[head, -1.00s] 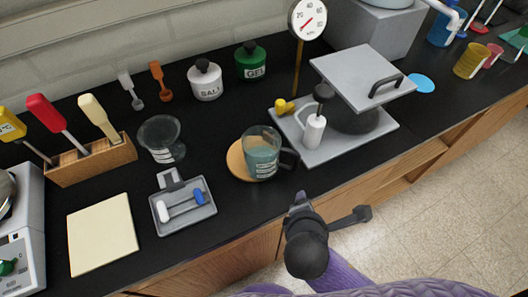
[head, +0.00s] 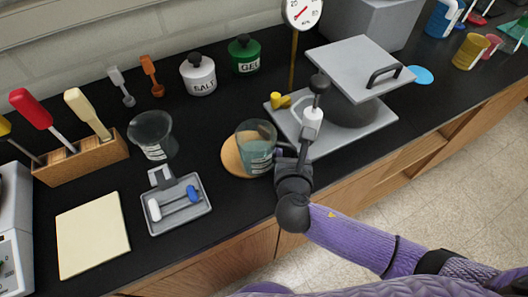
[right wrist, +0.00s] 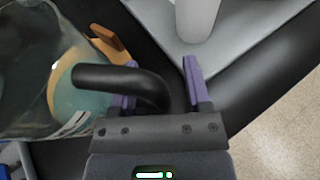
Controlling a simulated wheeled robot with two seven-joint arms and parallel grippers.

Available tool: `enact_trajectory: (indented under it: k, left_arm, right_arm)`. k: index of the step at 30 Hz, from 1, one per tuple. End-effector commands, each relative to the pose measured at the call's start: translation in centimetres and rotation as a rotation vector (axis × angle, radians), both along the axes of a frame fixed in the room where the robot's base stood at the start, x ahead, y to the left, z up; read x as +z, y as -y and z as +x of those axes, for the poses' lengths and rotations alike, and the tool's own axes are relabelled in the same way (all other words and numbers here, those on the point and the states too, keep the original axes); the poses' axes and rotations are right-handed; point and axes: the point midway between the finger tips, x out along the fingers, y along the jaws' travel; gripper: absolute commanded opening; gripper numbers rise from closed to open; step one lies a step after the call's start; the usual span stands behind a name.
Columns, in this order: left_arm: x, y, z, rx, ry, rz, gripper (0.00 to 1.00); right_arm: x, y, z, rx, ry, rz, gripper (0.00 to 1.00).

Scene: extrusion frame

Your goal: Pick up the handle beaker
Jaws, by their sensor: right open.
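The handle beaker (head: 256,141) is clear glass with blue-green contents and a black handle. It stands upright on a round wooden coaster (head: 234,158) near the bench's front edge. In the right wrist view the beaker (right wrist: 35,75) fills the left side, and its black handle (right wrist: 110,77) curves toward my fingers. My right gripper (right wrist: 160,88) is open at the handle. One purple finger is partly hidden behind the handle, and the other stands clear to its right. I cannot tell whether they touch. In the head view my right gripper (head: 288,158) is just right of the beaker. My left gripper is not in view.
A grey press-like stand (head: 345,135) with a white cylinder (head: 312,122) is close right of the gripper. A grey tray (head: 180,215), a glass funnel-shaped vessel (head: 153,135) and a wooden tool block (head: 85,160) lie to the left. The floor is beyond the bench edge.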

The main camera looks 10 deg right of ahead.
Motion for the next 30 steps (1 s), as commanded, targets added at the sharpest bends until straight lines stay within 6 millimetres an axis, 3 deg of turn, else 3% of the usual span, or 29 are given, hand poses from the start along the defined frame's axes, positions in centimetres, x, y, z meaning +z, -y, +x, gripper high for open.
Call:
enact_trajectory:
  k: [5,12,14,30]
  left_arm:
    - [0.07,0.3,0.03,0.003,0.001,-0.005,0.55]
    - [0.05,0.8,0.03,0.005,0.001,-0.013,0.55]
    - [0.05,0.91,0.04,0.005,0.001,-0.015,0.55]
    - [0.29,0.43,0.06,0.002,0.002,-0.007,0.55]
  right_arm:
    - [0.07,0.0,-0.01,0.0,0.0,0.001,0.59]
    - [0.07,-0.01,-0.04,0.0,-0.001,0.001,0.08]
    - [0.06,-0.01,-0.05,0.0,-0.001,0.001,0.0]
    - [0.49,-0.01,-0.03,-0.001,0.001,0.002,0.0]
